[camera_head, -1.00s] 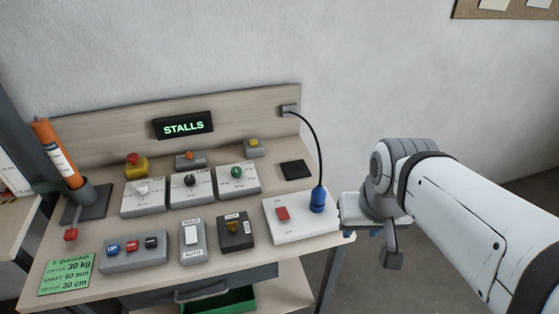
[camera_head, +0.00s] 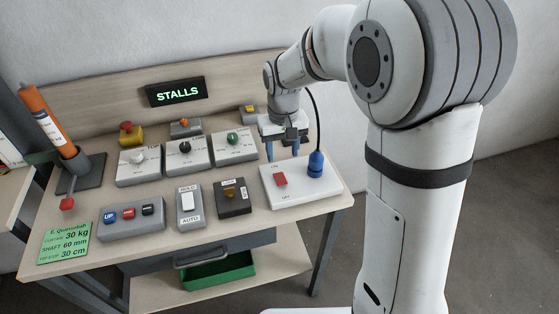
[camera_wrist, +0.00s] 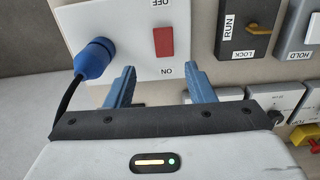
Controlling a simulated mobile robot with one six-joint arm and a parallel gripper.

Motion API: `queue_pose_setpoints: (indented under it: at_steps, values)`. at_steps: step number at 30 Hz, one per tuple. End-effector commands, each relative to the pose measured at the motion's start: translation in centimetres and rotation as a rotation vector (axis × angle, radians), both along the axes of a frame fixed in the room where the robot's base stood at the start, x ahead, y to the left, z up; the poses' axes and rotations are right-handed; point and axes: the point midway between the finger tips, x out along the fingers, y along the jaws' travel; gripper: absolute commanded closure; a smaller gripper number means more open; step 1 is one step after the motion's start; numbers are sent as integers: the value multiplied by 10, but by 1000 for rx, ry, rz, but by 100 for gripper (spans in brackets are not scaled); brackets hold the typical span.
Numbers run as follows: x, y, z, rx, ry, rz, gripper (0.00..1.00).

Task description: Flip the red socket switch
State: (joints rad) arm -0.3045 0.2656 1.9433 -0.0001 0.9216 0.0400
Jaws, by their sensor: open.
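The red socket switch (camera_head: 280,180) is a rocker on a white socket plate (camera_head: 310,199), with ON marked at its far end and OFF at its near end. A blue plug (camera_head: 316,166) with a black cable stands in the plate beside it. In the wrist view the red switch (camera_wrist: 164,41) lies ahead of the two blue fingers, between their lines. My gripper (camera_head: 282,152) is open and empty over the far edge of the plate; it also shows in the wrist view (camera_wrist: 158,84). The fingertips are apart from the switch. Their exact height above the plate is unclear.
A key switch box (camera_head: 234,198) and a HOLD/AUTO switch (camera_head: 189,205) stand left of the plate. Three dial boxes, the nearest with a green knob (camera_head: 233,138), sit behind. The blue plug's cable rises close to my gripper. The right table edge lies just beyond the plate.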

Motion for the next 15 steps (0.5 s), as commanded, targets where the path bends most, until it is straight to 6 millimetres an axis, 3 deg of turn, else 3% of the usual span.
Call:
queue_pose_setpoints:
  at_steps: [8, 15]
  values:
    - [6, 9, -28, -4, 14, 13, 51]
    - [6, 9, -66, -4, 14, 13, 51]
